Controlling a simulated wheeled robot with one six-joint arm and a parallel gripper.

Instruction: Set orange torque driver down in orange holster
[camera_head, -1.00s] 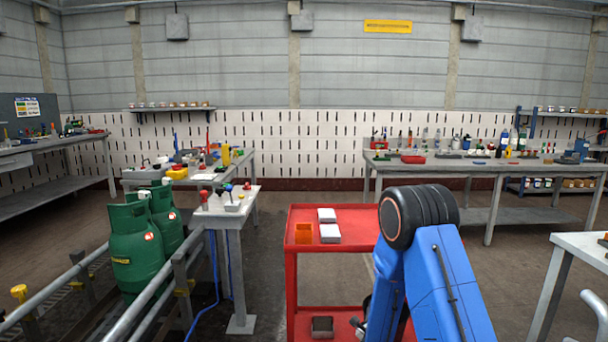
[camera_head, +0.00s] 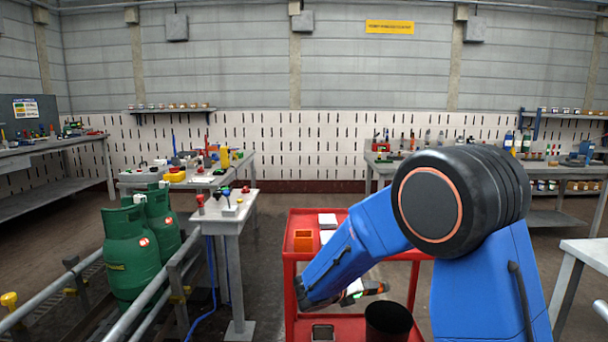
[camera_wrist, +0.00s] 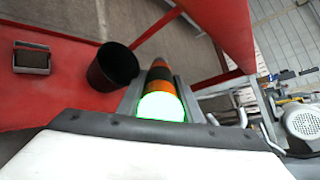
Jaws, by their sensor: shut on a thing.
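The orange torque driver (camera_wrist: 163,108), orange and black with a bright green-lit white end, lies between the fingers of my gripper (camera_wrist: 158,86) in the wrist view. My gripper is shut on it. In the head view my gripper (camera_head: 354,292) is at the front of the red cart, with the driver (camera_head: 374,289) sticking out to the right, roughly level. The orange holster (camera_head: 303,240), a small open-topped box, stands on the left of the cart's top shelf, beyond and apart from the gripper. The holster does not show in the wrist view.
The red cart (camera_head: 291,258) also carries white boxes (camera_head: 327,221) near the holster, partly hidden by my arm. A black bin (camera_head: 388,322) and a grey box (camera_head: 323,333) are low on the cart. Green gas cylinders and a grey table (camera_head: 236,215) stand to the left.

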